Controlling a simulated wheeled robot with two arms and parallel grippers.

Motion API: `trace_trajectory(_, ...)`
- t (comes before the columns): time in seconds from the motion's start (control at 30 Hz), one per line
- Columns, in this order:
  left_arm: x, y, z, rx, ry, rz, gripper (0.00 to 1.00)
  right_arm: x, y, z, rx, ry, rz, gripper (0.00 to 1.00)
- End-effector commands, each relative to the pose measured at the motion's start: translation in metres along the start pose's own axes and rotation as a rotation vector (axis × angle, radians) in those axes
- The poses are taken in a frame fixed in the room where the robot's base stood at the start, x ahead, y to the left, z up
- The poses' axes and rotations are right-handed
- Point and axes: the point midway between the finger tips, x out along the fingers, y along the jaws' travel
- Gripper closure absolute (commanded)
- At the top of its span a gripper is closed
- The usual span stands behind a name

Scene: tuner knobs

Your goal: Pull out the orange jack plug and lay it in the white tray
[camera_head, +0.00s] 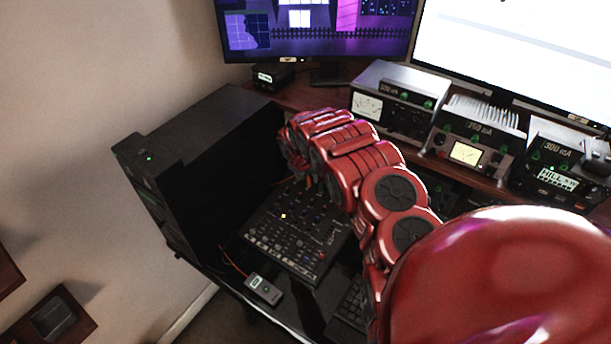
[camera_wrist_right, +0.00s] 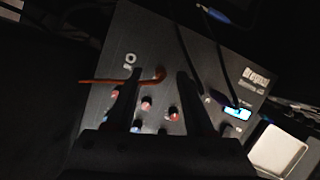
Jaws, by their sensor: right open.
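The orange jack plug (camera_wrist_right: 160,73) stands in the dark mixer panel, its orange cable (camera_wrist_right: 105,81) running off to the left in the right wrist view. My right gripper (camera_wrist_right: 160,76) is open, with its two dark fingertips on either side of the plug; I cannot tell whether they touch it. In the head view my red right arm reaches over the far end of the mixer (camera_head: 280,238) and hides the plug. A pale square object (camera_wrist_right: 278,153), possibly the white tray, is at the lower right of the wrist view. My left gripper is not in view.
Knobs stand close to the fingers. A black case (camera_head: 190,150) flanks the mixer on the left. Metered boxes (camera_head: 465,150) line the shelf at right. A small grey device (camera_head: 263,289) lies in front.

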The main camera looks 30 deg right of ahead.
Motion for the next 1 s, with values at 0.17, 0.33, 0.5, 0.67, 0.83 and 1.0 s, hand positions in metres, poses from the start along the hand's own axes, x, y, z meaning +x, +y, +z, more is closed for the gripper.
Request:
trace_trajectory(0.17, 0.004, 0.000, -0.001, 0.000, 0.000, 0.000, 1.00, 0.017, 0.001, -0.001, 0.000, 0.005, 0.000, 0.46)
trace_trajectory(0.33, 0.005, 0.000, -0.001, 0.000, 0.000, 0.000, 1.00, 0.026, 0.000, 0.000, -0.001, 0.001, 0.000, 0.46)
trace_trajectory(0.5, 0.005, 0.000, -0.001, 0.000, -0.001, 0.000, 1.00, 0.029, -0.001, 0.000, -0.001, 0.001, -0.001, 0.46)
trace_trajectory(0.67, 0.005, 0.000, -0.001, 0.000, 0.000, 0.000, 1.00, 0.029, -0.001, 0.000, -0.001, 0.001, -0.002, 0.46)
trace_trajectory(0.83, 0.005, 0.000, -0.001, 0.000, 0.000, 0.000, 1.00, 0.029, -0.001, 0.000, 0.000, 0.001, -0.002, 0.68)
trace_trajectory(1.0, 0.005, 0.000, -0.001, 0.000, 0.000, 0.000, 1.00, 0.029, -0.001, -0.001, 0.000, 0.001, -0.002, 0.99)
